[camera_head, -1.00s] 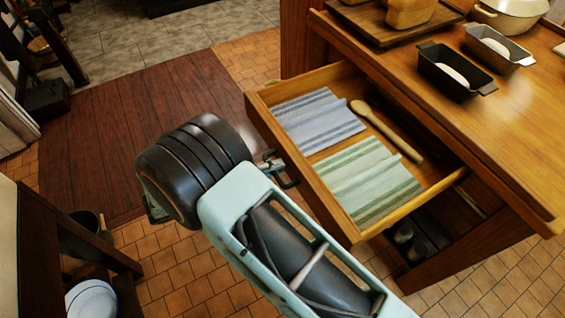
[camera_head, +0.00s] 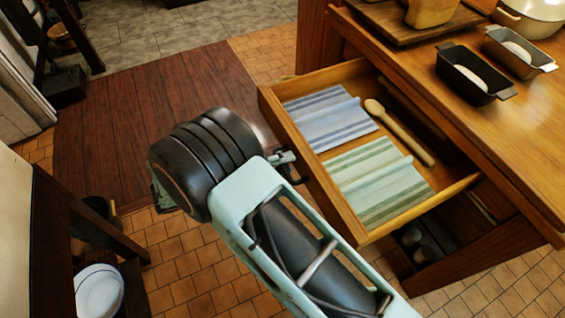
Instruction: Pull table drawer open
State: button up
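The table drawer (camera_head: 311,166) stands pulled well out from the wooden table (camera_head: 528,136). Inside it lie a blue striped cloth (camera_head: 327,117), a green striped cloth (camera_head: 377,180) and a wooden spoon (camera_head: 400,131). My gripper (camera_head: 287,160) is at the drawer's front face, by the handle. Only a small part of it shows past my arm, which covers most of it. I cannot tell whether its fingers are closed on the handle.
A dark loaf tin (camera_head: 472,75), a lighter tin (camera_head: 517,54), a pot (camera_head: 533,16) and a board (camera_head: 424,25) stand on the tabletop. A dark wooden rack (camera_head: 84,236) with white plates (camera_head: 99,291) stands at lower left. Tiled floor (camera_head: 190,262) lies between.

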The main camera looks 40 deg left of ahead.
jog(key=v, duration=1.1)
jog(key=shift+s, duration=0.35)
jog(key=shift+a, duration=0.1)
